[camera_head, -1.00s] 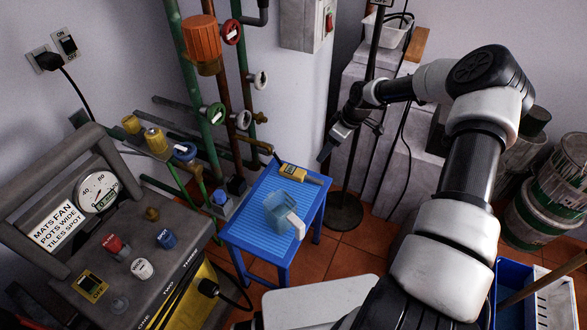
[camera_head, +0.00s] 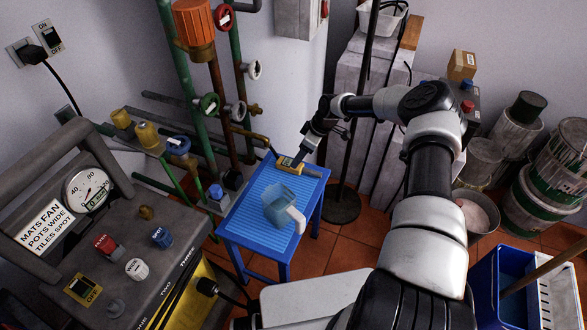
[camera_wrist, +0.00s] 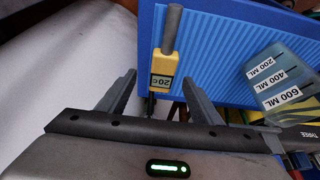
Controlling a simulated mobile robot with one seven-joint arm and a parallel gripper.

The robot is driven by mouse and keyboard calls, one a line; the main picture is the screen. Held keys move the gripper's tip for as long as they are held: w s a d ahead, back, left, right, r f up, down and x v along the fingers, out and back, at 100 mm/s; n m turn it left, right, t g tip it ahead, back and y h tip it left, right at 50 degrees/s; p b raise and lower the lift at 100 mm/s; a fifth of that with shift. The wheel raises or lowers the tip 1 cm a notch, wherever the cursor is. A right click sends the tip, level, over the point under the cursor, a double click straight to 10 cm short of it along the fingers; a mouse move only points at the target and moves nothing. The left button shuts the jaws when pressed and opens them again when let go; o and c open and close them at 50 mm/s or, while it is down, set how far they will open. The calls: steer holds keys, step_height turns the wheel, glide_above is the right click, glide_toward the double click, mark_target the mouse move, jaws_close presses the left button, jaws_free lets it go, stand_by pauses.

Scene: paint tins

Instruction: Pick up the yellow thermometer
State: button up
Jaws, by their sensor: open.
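The yellow thermometer (camera_head: 285,162) lies near the far edge of the blue table (camera_head: 256,222). In the wrist view the thermometer (camera_wrist: 162,68) shows its "20c" display and a dark grey rod at one end. My gripper (camera_head: 297,165) is at the thermometer in the head view and hides part of it. In the wrist view my gripper (camera_wrist: 160,82) is open, with one finger on each side of the thermometer's display end. Gaps show between the fingers and the yellow body, so it is not clasped.
A clear blue measuring jug (camera_head: 281,208) with a white handle stands on the table, near the thermometer. Pipes with valves (camera_head: 209,104) rise behind the table. A thin dark pole (camera_head: 352,140) stands to its right. A grey control box (camera_head: 150,215) is at the left.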

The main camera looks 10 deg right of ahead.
mark_target(299, 168)
steer(key=x, duration=0.1)
steer(key=b+x, duration=0.1)
steer(key=x, duration=0.3)
steer(key=shift+s+a+f, duration=0.2)
steer(key=shift+s, duration=0.05)
steer(key=c, duration=1.2)
